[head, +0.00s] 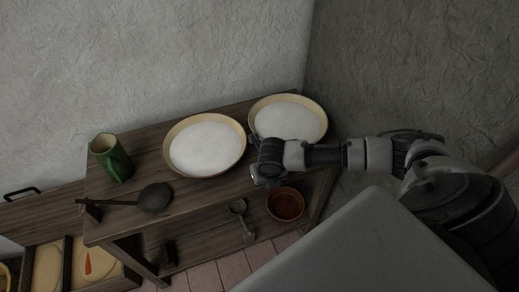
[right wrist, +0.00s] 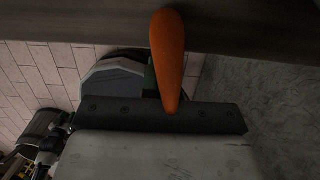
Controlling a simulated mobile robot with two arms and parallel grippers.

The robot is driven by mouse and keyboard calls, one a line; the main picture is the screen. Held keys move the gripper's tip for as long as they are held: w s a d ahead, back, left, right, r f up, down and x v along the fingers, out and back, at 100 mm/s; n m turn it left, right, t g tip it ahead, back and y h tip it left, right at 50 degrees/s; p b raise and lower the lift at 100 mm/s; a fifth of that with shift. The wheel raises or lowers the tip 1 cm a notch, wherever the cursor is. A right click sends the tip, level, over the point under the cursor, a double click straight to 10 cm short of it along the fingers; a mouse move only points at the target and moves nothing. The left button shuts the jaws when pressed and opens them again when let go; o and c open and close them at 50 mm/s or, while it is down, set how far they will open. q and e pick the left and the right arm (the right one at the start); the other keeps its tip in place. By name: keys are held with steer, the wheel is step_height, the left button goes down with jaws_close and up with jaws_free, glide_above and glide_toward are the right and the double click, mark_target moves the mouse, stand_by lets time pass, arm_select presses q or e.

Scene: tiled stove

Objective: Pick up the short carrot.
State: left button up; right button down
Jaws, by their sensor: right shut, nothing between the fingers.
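An orange carrot (right wrist: 168,55) shows close to the camera in the right wrist view, its thick rounded end up and its narrow end down. Whether anything bears it is not clear. Another orange carrot (head: 88,262) lies in a light-bottomed compartment at the lower left of the head view. I cannot tell which is the short one. My right gripper (head: 260,172) is over the right part of the wooden shelf, far from the compartment carrot. It is shut and holds nothing; its fingertips are hard to make out. My left gripper is in neither view.
The wooden shelf (head: 143,147) bears two bowls of white stuff (head: 206,150) (head: 288,121), a green mug (head: 114,160) and a dark ladle (head: 155,197). A brown bowl (head: 285,204) and a spoon (head: 240,211) are lower down. Walls stand close behind.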

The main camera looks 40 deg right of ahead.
steer(key=p+v, duration=0.1)
steer(key=v, duration=1)
steer(key=shift+r, duration=0.2)
steer(key=shift+w, duration=0.15)
stand_by(0.3)
